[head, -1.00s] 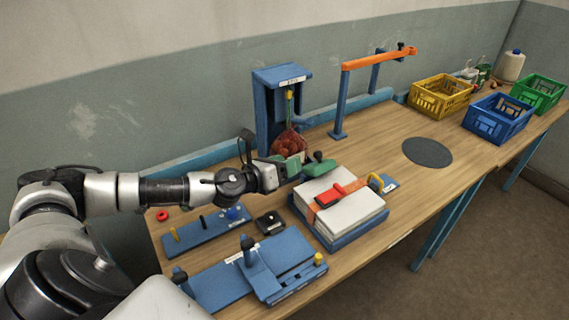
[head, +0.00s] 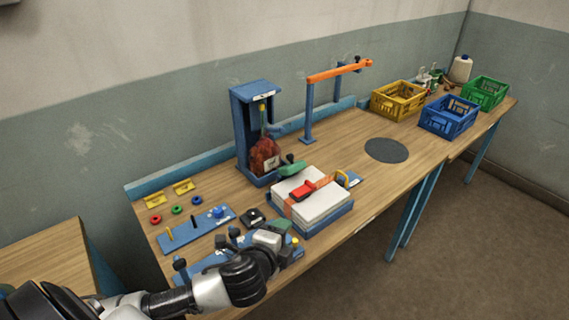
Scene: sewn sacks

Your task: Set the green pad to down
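The green pad (head: 292,166) with a dark knob is at the front right of the blue upright stand (head: 241,125), beside the reddish sack (head: 264,155). It looks slightly tilted; its mount and exact setting are too small to tell. My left gripper (head: 284,236) is at the front of the table, over the blue clamp fixture (head: 207,262), well apart from the green pad. Its fingers are small and partly hidden by the wrist, so I cannot tell whether they are open. My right gripper is out of view.
A strapped white stack (head: 318,205) on a blue base lies right of my gripper. A peg board (head: 194,231) and rings lie left. An orange-armed blue frame (head: 309,110) stands behind. Yellow (head: 397,101), blue (head: 447,118) and green (head: 484,94) crates are far right.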

